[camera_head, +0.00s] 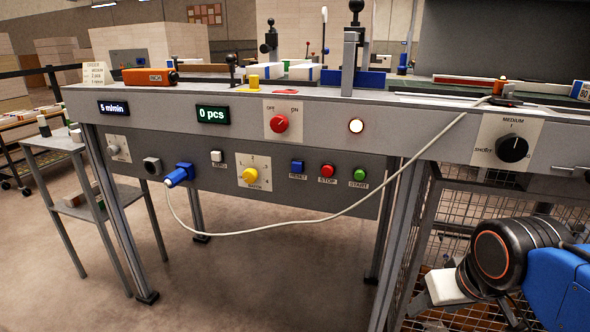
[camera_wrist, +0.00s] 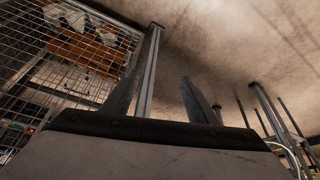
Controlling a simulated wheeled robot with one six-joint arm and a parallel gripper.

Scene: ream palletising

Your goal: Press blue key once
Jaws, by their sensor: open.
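The blue key (camera_head: 297,166), labelled RESET, sits on the lower grey panel in the head view, left of the red STOP key (camera_head: 327,171) and the green START key (camera_head: 360,174). A lit white lamp (camera_head: 356,126) is above them. My arm shows at the lower right of the head view, well right of the keys and apart from them; its fingertips are not clear there. In the wrist view my gripper (camera_wrist: 162,95) is open, its two dark fingers apart with nothing between them. The blue key is not in the wrist view.
A white cable hangs in front of the panel from a blue plug (camera_head: 180,174) to the bench top. Wire mesh (camera_head: 455,210) stands at the lower right beside a metal leg. A yellow knob (camera_head: 250,175) and white key (camera_head: 216,156) are left of the blue key. Floor before the bench is clear.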

